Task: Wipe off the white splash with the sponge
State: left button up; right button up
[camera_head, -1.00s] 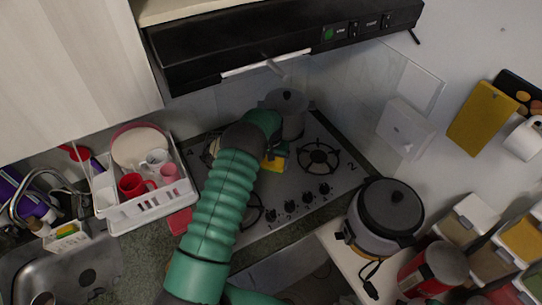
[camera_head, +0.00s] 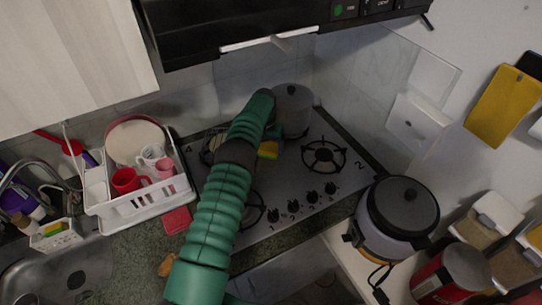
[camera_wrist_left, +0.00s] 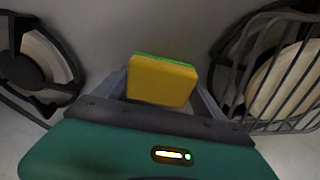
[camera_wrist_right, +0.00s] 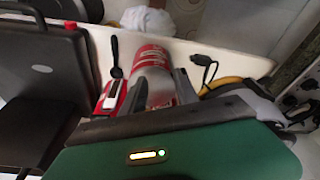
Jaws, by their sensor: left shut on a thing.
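The yellow sponge with a green layer shows in the head view (camera_head: 268,150) over the hob (camera_head: 290,175), just right of my left arm. In the left wrist view the sponge (camera_wrist_left: 162,82) sits between the fingers of my left gripper (camera_wrist_left: 162,95), which is shut on it. Behind it is the grey hob surface; I cannot tell whether the sponge touches it. No white splash can be made out; my arm covers part of the hob. My right gripper (camera_wrist_right: 160,92) is open, with its fingers apart, and a red can (camera_wrist_right: 152,70) shows beyond them.
A grey pot (camera_head: 293,110) stands at the back of the hob, near a burner grate (camera_head: 323,157). A dish rack (camera_head: 140,203) with cups is at left. A cooker (camera_head: 400,210) stands at right. The black hood (camera_head: 240,30) hangs above.

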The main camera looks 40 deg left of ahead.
pick_arm(q)
jog(key=shift+r+p, duration=2.1)
jog(key=shift+r, duration=1)
jog(key=shift+f, duration=0.1)
notch_tip(320, 180, up, 3)
jog(key=p, duration=0.2)
jog(key=shift+a+p, duration=0.1)
jog(key=shift+p, duration=0.2)
